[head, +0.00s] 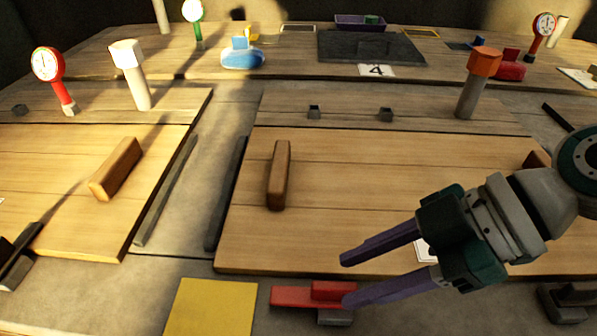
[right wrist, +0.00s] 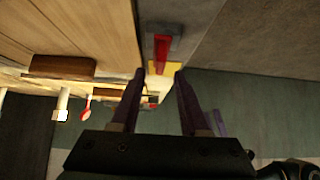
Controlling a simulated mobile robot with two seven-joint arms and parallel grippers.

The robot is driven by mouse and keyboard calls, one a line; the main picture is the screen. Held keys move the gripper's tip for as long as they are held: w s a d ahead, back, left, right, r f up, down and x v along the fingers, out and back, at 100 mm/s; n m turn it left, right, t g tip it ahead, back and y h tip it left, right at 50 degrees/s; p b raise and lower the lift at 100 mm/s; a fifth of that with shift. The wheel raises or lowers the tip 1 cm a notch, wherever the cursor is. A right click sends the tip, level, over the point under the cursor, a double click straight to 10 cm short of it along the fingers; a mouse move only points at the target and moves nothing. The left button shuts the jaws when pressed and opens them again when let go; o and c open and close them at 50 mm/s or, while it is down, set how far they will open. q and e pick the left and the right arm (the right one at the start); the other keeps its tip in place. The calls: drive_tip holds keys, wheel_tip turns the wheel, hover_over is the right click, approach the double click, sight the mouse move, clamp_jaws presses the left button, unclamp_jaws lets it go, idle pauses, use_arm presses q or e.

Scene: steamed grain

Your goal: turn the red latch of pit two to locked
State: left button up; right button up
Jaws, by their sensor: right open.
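A red latch (head: 293,296) lies at the front edge of the middle wooden lid (head: 350,200), its bar running left to right over a small grey base (head: 336,317). My right gripper (head: 346,280) is open and empty, with its purple fingers pointing left. In the head view its lower fingertip overlaps the latch's right end; I cannot tell whether it touches. In the right wrist view the red latch (right wrist: 162,52) shows just beyond the gap between the open fingertips (right wrist: 160,73). A white card on the lid is mostly hidden by the gripper. My left gripper is out of view.
A yellow square (head: 210,307) lies left of the latch. A wooden handle (head: 279,175) stands up from the middle lid. An orange-topped post (head: 477,80) and a white-topped post (head: 132,75) stand behind. A dark block (head: 565,302) sits at the lower right.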

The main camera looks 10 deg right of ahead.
sight(336, 285)
drive_tip(key=x, duration=0.4)
drive_tip(key=shift+a+f+b, duration=0.1)
drive_tip(key=shift+b, duration=0.3)
clamp_jaws()
idle(1.0)
